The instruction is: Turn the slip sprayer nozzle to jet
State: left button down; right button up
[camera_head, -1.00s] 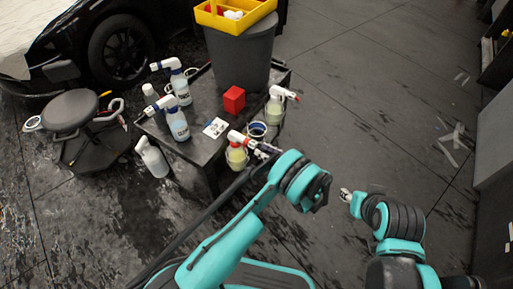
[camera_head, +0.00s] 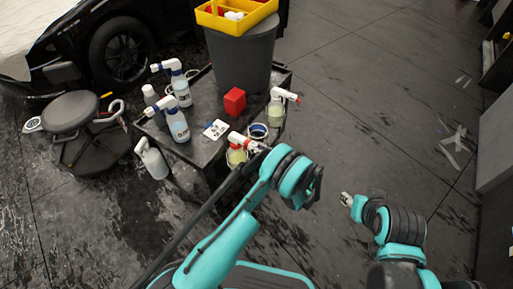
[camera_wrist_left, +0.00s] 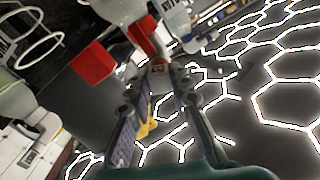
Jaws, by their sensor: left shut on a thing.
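The sprayer at the cart's front edge (camera_head: 237,156) is a bottle of pale yellow liquid with a red and white spray head, in a ring holder. My left gripper (camera_head: 263,148) is at the nozzle end of this head. In the left wrist view the fingers (camera_wrist_left: 158,98) are shut on the white nozzle end, with the red part of the head (camera_wrist_left: 143,38) beyond. I cannot read the nozzle's setting. My right gripper (camera_head: 347,199) hangs over bare floor, apart from everything; its jaw gap is too small to judge.
On the cart stand a red block (camera_head: 234,101), a blue-rimmed cup (camera_head: 258,131), another red-and-white sprayer (camera_head: 277,108) and several blue-labelled bottles. A stool (camera_head: 70,112) is at left.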

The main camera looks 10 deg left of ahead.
pick_arm(q)
jog(key=shift+m, duration=15.7)
